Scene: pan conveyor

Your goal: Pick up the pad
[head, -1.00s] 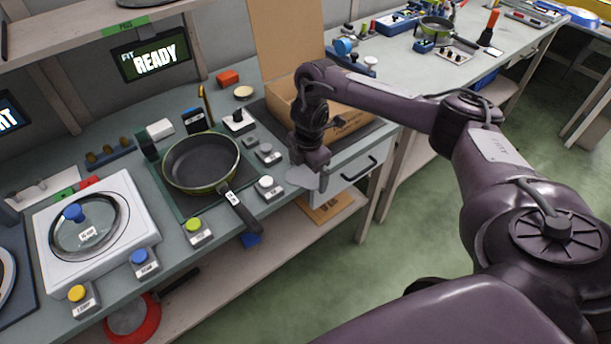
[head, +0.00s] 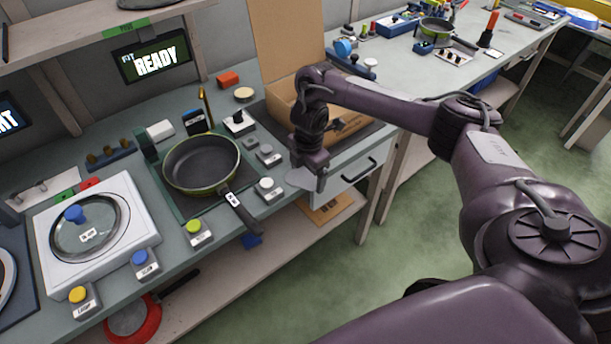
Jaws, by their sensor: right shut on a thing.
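A thin grey round pad (head: 299,181) shows at the front edge of the bench, right of the pan. My right gripper (head: 313,174) points down over the pad and is shut on it. Part of the pad is hidden behind the fingers. The pad looks flat and close to the bench edge; I cannot tell whether it touches the bench top. My left gripper is not in view.
A green-rimmed pan (head: 200,163) lies left of the gripper, its handle over the front edge. Small button boxes stand between them, one with a white button (head: 267,187). An open cardboard box (head: 284,98) stands behind the gripper. A drawer (head: 352,172) is at right.

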